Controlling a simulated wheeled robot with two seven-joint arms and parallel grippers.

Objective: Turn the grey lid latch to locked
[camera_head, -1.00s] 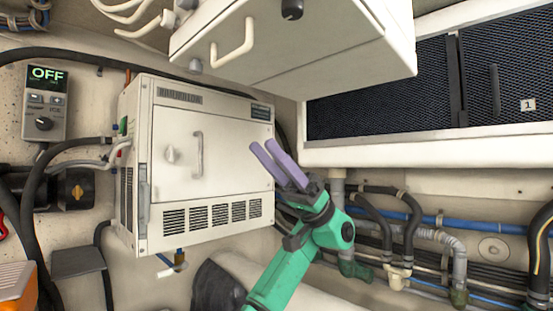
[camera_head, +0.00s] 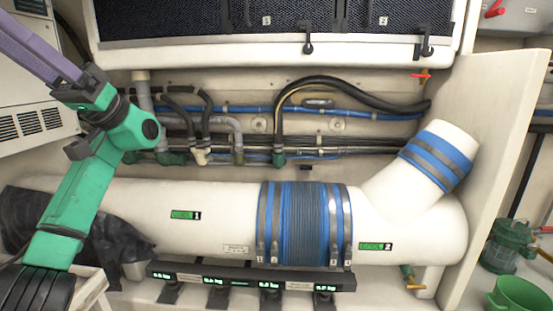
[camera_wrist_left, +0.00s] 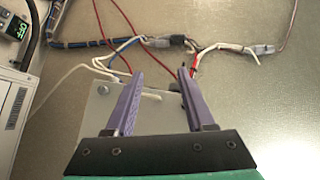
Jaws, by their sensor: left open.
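No part in the frames can be clearly told as the grey lid latch. A grey box (camera_head: 517,18) with a red handle (camera_head: 495,8) is cut off at the top right of the head view. My left gripper (camera_wrist_left: 158,78) is open and empty in the wrist view, its purple fingers apart. Past them is a pale grey panel (camera_wrist_left: 158,119) with a small round knob (camera_wrist_left: 102,90), partly hidden by the fingers. In the head view the left gripper's purple fingers (camera_head: 38,45) reach the upper left edge. My right gripper is not in view.
Black hook-like catches (camera_head: 308,40) hang below the mesh-fronted locker. Hoses and pipes (camera_head: 240,150) run along the wall. A large white duct (camera_head: 215,235) with a blue ribbed sleeve (camera_head: 305,225) lies below. Wires (camera_wrist_left: 120,50) cross above the fingers in the wrist view.

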